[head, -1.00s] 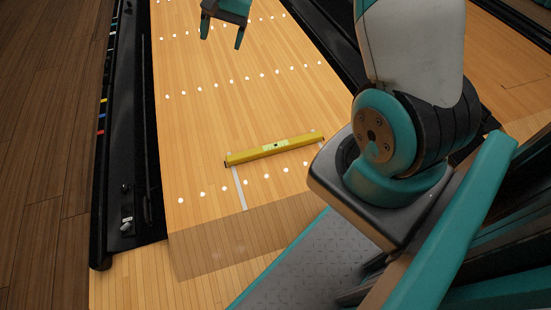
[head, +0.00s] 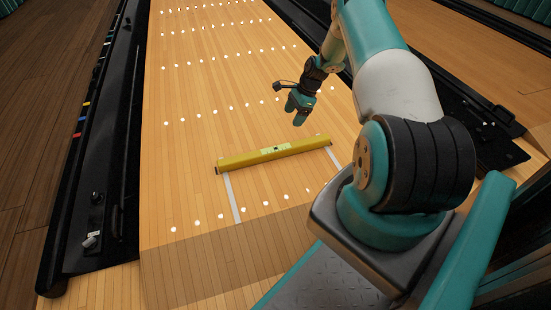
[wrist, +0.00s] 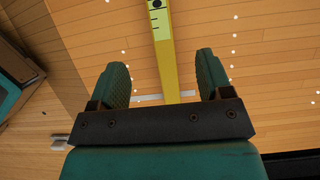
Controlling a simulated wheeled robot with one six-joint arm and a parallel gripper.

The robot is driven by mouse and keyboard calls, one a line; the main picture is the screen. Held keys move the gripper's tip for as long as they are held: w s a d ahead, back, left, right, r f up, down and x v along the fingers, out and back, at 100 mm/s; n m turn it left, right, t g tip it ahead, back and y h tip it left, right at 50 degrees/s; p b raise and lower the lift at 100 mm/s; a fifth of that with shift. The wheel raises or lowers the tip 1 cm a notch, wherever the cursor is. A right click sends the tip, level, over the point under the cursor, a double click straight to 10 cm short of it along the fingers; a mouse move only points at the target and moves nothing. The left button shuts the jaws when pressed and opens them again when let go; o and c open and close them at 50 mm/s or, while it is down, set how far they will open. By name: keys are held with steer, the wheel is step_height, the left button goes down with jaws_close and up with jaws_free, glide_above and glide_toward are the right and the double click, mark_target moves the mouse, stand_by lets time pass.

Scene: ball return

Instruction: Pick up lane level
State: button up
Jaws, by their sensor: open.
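The lane level is a long yellow bar (head: 274,153) with a pale green vial patch near its middle. It lies across the wooden lane in the head view, its left end a little nearer to me. My gripper (head: 296,111) is open and empty, and appears above the lane just beyond the level's right half. In the wrist view the level (wrist: 164,55) runs from the top edge down between the two open fingers of my gripper (wrist: 165,75). It touches neither finger as far as I can see. Its lower end is hidden behind the gripper body.
The lane (head: 205,90) carries rows of white dots and is otherwise clear around the level. Pale strips (head: 232,197) lie on the lane by the level's ends. A black gutter (head: 95,170) runs along the left, and another dark channel lies at the right.

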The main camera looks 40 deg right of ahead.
mark_target(277, 148)
steer(key=b+x, duration=0.7)
steer(key=x, duration=0.5)
steer(key=shift+f, duration=0.2)
steer(key=b+x, duration=0.5)
steer(key=shift+s+a, duration=0.1)
steer(key=shift+s, duration=0.05)
steer(key=shift+r, duration=0.1)
steer(key=c, duration=1.3)
steer(key=shift+r, duration=0.15)
